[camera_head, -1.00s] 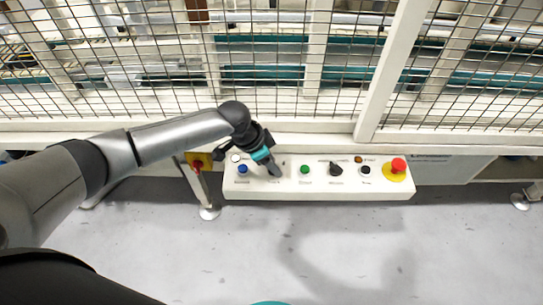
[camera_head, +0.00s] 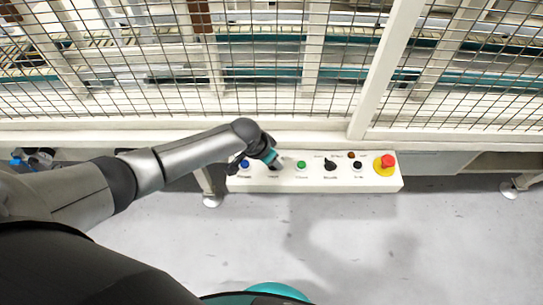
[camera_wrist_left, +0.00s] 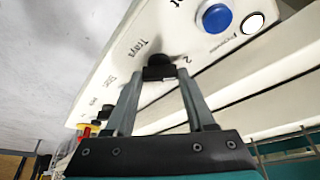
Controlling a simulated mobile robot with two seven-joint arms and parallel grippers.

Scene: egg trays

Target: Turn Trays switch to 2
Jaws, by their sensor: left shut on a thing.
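The Trays switch (camera_wrist_left: 160,60) is a small black knob on the white control panel (camera_wrist_left: 120,68), seen in the left wrist view beside the labels "Trays" and "2". My left gripper (camera_wrist_left: 158,76) has its two fingertips closed on the knob. In the head view my left gripper (camera_head: 274,162) reaches the panel (camera_head: 230,184) between the blue button and the green button, and it hides the knob there. The knob's exact pointing direction is not clear. My right gripper is in neither view.
The panel also carries a blue button (camera_head: 245,164), a green button (camera_head: 301,165), another black rotary switch (camera_head: 330,164), a black button (camera_head: 357,166) and a red emergency stop (camera_head: 388,160). A wire-mesh fence (camera_head: 270,85) stands behind. The grey floor (camera_head: 350,240) in front is clear.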

